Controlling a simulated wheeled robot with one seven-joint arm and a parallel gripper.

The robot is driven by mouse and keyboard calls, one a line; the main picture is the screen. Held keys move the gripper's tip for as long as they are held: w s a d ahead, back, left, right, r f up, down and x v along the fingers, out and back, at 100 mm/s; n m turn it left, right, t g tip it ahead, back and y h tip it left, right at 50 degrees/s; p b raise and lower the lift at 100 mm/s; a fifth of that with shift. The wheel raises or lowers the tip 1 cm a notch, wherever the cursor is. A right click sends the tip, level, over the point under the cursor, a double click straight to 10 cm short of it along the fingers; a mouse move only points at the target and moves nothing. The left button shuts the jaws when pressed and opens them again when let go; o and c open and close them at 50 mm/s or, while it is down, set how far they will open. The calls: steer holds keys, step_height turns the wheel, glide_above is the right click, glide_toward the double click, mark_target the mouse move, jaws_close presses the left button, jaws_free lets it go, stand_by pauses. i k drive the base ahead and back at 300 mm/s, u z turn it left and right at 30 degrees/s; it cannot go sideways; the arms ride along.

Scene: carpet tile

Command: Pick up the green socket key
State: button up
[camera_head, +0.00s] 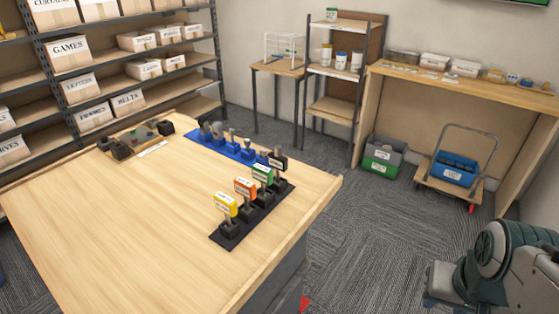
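The green socket key (263,174) has a green head with a white label. It stands upright in a black holder on a dark strip near the right edge of the wooden table (110,225). An orange key (246,188) stands just in front of it to the left, and a black one (278,163) just behind it to the right. A yellow key (226,206) is at the near end of the row. Part of my arm shows at the lower right, over the floor and apart from the table. My gripper's fingertips cannot be made out.
A blue strip (217,151) with several grey items lies behind the row. A tray with dark items (137,138) is at the table's far left. Shelves of boxes (128,103) stand behind. Carpet (365,245) is open right of the table, before a cart (452,177).

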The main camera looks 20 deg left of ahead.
mark_target(260, 173)
steer(key=i, duration=1.25)
steer(key=u, duration=3.05)
